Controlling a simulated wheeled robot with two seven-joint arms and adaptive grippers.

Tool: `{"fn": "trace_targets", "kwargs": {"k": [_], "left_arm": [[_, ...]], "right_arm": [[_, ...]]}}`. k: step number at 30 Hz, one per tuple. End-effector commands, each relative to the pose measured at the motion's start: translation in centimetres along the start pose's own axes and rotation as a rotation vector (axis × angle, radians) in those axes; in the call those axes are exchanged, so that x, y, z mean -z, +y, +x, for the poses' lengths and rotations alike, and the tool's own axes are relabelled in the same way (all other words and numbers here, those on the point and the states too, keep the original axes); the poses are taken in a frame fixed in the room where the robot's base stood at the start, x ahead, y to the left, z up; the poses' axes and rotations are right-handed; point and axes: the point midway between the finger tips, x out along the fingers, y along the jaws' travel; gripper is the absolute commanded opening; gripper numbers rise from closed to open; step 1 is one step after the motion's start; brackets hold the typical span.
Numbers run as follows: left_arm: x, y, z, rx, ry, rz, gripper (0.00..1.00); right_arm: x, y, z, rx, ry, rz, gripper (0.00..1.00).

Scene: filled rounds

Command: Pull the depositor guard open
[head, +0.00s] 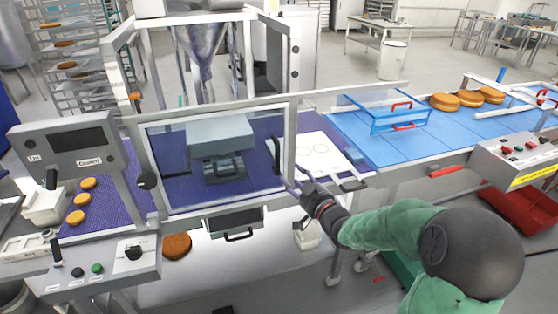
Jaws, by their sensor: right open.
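The depositor guard (218,112) is a clear panel in a light metal frame, standing across the front of the depositor at left of centre. A dark upright handle (278,154) sits near its right edge. Through the panel I see a grey block with a dark handle (219,130). The hopper (203,50) rises behind the guard. My right gripper (296,177) is open and empty, just right of and slightly below the guard's handle. I cannot tell whether a fingertip touches the frame. My left gripper is not in view.
A control screen (76,143) and a button box (102,262) stand at left. Round cakes (82,200) lie on the purple belt (110,200). A white plate with a handle (320,150) lies right of the guard. A blue conveyor (400,150) carries more cakes (445,101).

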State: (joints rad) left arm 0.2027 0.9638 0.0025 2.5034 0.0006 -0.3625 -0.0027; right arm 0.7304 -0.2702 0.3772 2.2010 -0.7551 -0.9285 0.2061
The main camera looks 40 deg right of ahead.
Motion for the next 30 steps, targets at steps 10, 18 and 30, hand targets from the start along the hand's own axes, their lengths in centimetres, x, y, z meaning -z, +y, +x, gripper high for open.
{"fn": "trace_targets", "kwargs": {"k": [10,18,30], "left_arm": [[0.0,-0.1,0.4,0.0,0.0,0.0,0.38],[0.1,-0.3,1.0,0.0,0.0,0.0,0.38],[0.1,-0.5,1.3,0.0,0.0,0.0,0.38]], "right_arm": [[1.0,0.2,2.0,0.002,0.026,-0.017,0.51],[1.1,0.2,6.9,0.002,0.025,-0.017,0.51],[1.3,0.3,10.4,-0.002,0.024,-0.018,0.51]]}}
